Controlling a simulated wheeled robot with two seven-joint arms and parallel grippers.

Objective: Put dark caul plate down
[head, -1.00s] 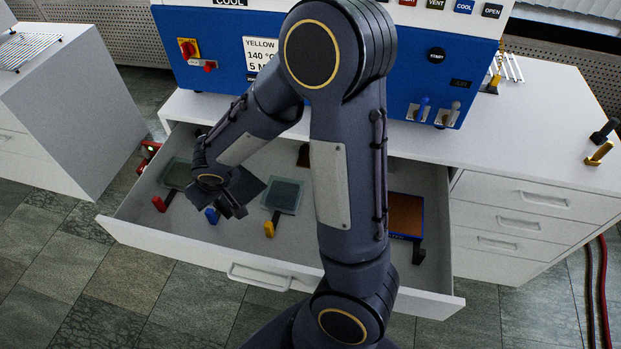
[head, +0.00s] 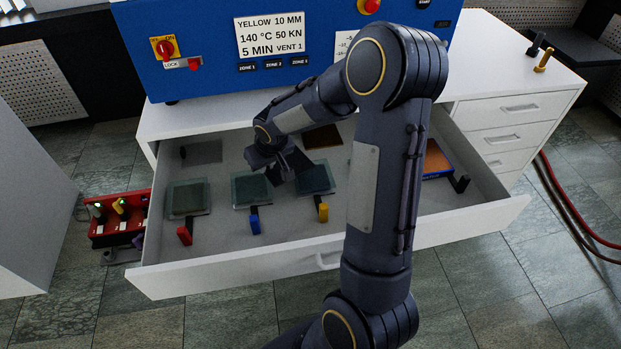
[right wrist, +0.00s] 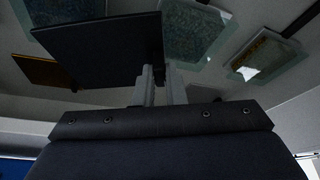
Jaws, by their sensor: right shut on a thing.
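My right gripper (head: 275,162) is over the open drawer (head: 290,255), above the plates with blue and yellow handles. It is shut on the dark caul plate (head: 296,166), a thin near-black square. In the right wrist view the plate (right wrist: 105,48) extends to the left from the fingers (right wrist: 160,82). The fingers hold it near its edge. It looks held above the drawer floor; the exact gap cannot be told. My left gripper is not in view.
The drawer holds glassy plates with a red handle (head: 184,235), blue handle (head: 255,222) and yellow handle (head: 323,213). A brown plate (head: 322,137) lies behind, an orange plate (head: 435,160) at right. The blue press (head: 200,55) stands behind. A red rack (head: 120,220) is left of the drawer.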

